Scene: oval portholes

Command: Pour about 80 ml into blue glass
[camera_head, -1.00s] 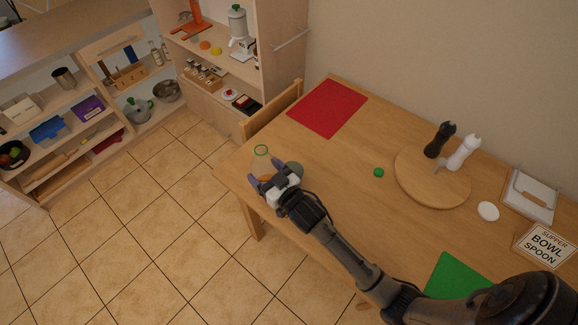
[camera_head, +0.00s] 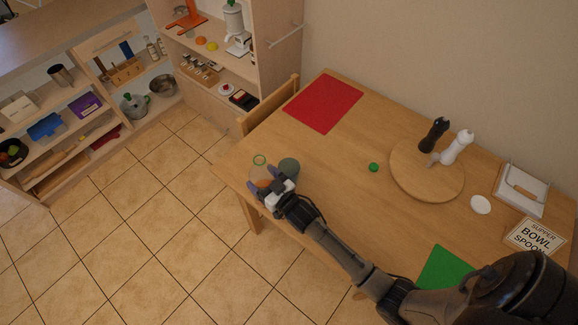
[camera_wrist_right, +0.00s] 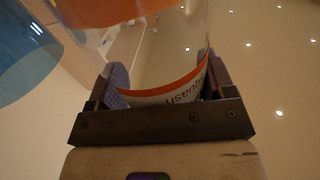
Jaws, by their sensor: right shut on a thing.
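My right gripper (camera_head: 266,187) is shut on a clear bottle (camera_head: 260,169) with a green ring at its top and orange liquid inside. In the right wrist view the bottle's label (camera_wrist_right: 175,92) shows between the fingers (camera_wrist_right: 162,85), with an orange band and partly readable lettering. The blue glass (camera_head: 288,166) stands on the table just right of the bottle, partly hidden behind my gripper. It also shows, bluish and see-through, at the left of the right wrist view (camera_wrist_right: 30,65). I cannot tell whether anything is in the glass. My left gripper is not in view.
The table holds a red mat (camera_head: 322,103), a green lid-like disc (camera_head: 374,167), a round board (camera_head: 420,182) with dark and white mills, a white disc (camera_head: 480,205), a sign (camera_head: 535,236) and a green mat (camera_head: 445,268). A chair (camera_head: 270,104) stands behind the bottle.

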